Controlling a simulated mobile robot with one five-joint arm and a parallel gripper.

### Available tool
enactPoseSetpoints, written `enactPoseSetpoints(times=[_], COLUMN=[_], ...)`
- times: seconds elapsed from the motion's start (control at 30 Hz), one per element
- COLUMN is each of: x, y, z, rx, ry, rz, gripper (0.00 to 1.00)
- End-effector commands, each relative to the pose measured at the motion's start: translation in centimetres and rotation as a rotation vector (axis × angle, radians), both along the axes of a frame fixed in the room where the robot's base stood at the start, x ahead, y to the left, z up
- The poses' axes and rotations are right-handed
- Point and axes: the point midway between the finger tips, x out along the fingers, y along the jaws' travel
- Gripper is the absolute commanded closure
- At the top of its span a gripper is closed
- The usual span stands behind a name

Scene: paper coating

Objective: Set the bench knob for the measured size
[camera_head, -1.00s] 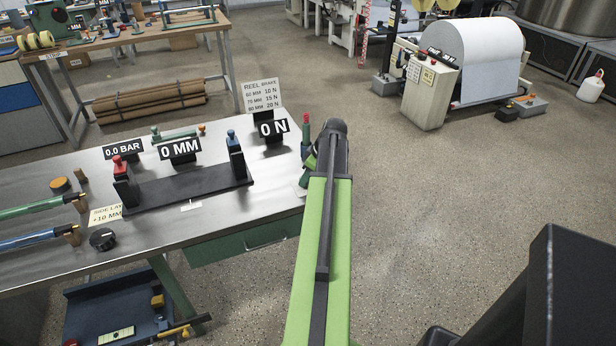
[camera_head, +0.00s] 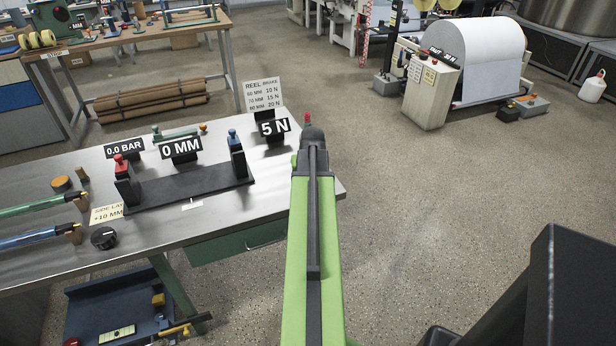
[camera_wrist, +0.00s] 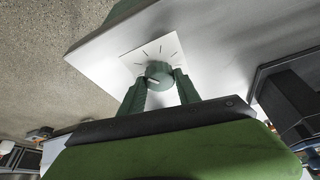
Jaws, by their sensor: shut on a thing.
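My gripper (camera_wrist: 160,88) is shut on a round green knob (camera_wrist: 158,72) in the wrist view. The knob sits on a white dial plate (camera_wrist: 140,55) with dark tick marks, and a pale pointer line shows on its face. In the head view my green arm hides the knob and the gripper. The bench display (camera_head: 273,128) behind it reads 5 N. The reel brake card (camera_head: 262,96) lists 60 MM 10 N, 70 MM 15 N and 80 MM 20 N. The gauge display (camera_head: 180,150) reads 0 MM.
A black measuring rig (camera_head: 190,187) with red and blue-topped posts stands on the metal bench (camera_head: 230,218). A 0.0 BAR display (camera_head: 124,149) and a black knob (camera_head: 103,239) are to the left. A large paper roll (camera_head: 490,55) stands at the back right. Open floor lies right of the bench.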

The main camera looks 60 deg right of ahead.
Motion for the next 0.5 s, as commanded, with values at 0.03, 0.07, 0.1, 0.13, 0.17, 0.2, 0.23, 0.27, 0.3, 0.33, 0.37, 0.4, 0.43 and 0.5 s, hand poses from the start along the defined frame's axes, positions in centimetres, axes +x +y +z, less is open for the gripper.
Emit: enactPoseSetpoints(times=[0.03,0.07,0.1,0.13,0.17,0.2,0.23,0.27,0.3,0.33,0.37,0.4,0.43,0.5], x=[0.0,0.03,0.01,0.03,0.04,0.09,0.11,0.13,0.13,0.15,0.16,0.21,0.24,0.27], y=[-0.03,-0.02,-0.03,-0.03,-0.05,-0.03,-0.03,-0.03,-0.06,-0.06,-0.07,-0.06,-0.04,-0.06], z=[0.01,0.0,0.0,0.01,0.0,0.01,0.01,0.01,0.01,0.02,0.01,0.01,0.01,0.02], rx=[-0.004,-0.004,-0.004,-0.004,-0.004,-0.003,-0.004,-0.005,-0.005,-0.005,-0.005,-0.004,-0.004,-0.004], ry=[0.004,0.003,0.003,0.003,0.003,0.002,0.003,0.002,0.002,0.002,0.002,0.003,0.003,0.003], rz=[-0.041,-0.07,-0.109,-0.137,-0.166,-0.204,-0.232,-0.26,-0.299,-0.328,-0.356,-0.393,-0.422,-0.489], gripper=[1.0,1.0,1.0,1.0,1.0,1.0,1.0,1.0,1.0,1.0,1.0,1.0,1.0,1.0])
